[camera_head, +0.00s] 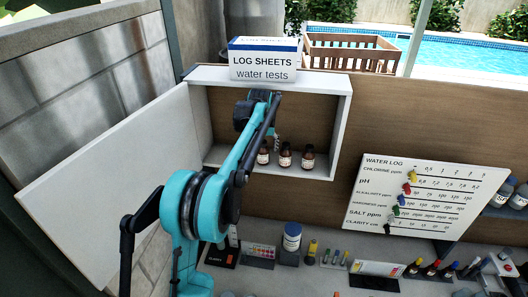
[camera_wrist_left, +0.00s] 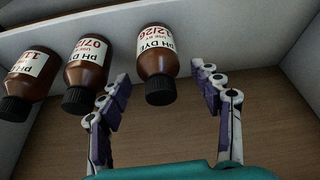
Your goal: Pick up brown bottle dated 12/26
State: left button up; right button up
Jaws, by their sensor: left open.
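Three brown bottles with white labels and dark caps stand in a row in the open wall cabinet. The wrist view shows them upside down. The bottle dated 12/26 (camera_wrist_left: 158,65) is at the right of the row there; it is the leftmost bottle (camera_head: 263,156) in the head view. My left gripper (camera_wrist_left: 163,82) is open, its fingers on either side of this bottle's cap end, with visible gaps. In the head view the left gripper (camera_head: 276,138) reaches into the cabinet, mostly behind its arm. My right gripper is not in view.
A bottle labelled 07/2 (camera_wrist_left: 88,62) stands close beside the left finger in the wrist view, with another bottle (camera_wrist_left: 27,80) beyond it. The cabinet (camera_head: 343,120) has side walls and a floor; its door (camera_head: 110,150) hangs open left. A log sheets box (camera_head: 264,60) sits on top.

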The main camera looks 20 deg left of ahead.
pick_arm(q)
jog(key=shift+x, duration=1.45)
jog(key=shift+s, duration=0.1)
jog(key=c, duration=1.4)
jog(key=shift+o, duration=0.2)
jog(key=shift+r, duration=0.1)
jog(key=shift+r, duration=0.15)
